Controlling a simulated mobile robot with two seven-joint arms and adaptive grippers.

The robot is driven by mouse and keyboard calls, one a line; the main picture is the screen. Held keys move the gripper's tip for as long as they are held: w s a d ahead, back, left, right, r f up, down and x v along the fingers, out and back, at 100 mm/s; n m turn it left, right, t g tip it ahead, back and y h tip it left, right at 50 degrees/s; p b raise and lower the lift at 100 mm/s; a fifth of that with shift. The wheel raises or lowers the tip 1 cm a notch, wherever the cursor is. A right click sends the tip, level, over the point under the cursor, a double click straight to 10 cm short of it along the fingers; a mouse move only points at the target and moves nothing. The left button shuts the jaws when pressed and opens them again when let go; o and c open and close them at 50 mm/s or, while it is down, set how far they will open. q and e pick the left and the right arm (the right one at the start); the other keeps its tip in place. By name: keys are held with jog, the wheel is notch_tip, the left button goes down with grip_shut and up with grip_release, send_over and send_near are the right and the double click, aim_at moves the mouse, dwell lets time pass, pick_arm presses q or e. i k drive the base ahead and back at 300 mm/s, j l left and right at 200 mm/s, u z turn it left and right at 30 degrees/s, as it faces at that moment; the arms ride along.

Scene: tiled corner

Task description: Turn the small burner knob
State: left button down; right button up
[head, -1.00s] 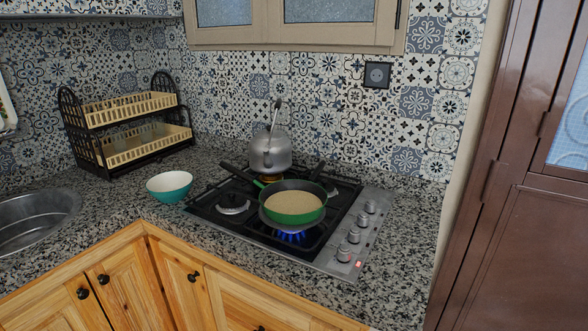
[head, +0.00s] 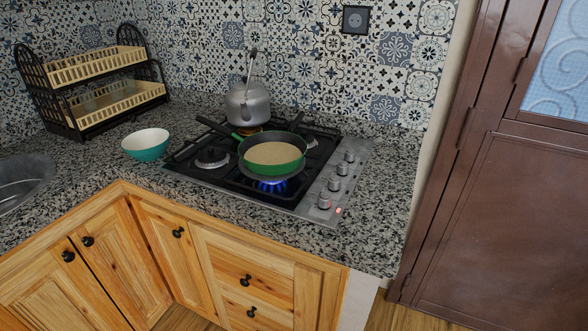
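The gas hob (head: 289,200) is set in the granite counter. A column of several silver knobs runs along its right side. The nearest knob (head: 324,201) is by a small red light (head: 339,211); further back are another knob (head: 334,184), one more (head: 342,169) and the farthest knob (head: 350,156). Which knob serves the small burner I cannot tell. A green pan (head: 272,154) with beige contents sits over a blue flame (head: 272,185) on the front burner. A silver kettle (head: 248,104) stands on the back burner, with an orange glow under it. Neither of my grippers is in view.
A teal bowl (head: 147,145) stands left of the hob. A two-tier dish rack (head: 107,84) and the sink (head: 22,180) are further left. Wooden cabinets (head: 235,265) are below the counter; a brown door (head: 490,200) is at the right. Counter right of the knobs is clear.

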aim_at(322, 203)
jog(key=l, duration=0.65)
jog(key=i+l+u, duration=0.1)
jog(key=l, duration=0.55)
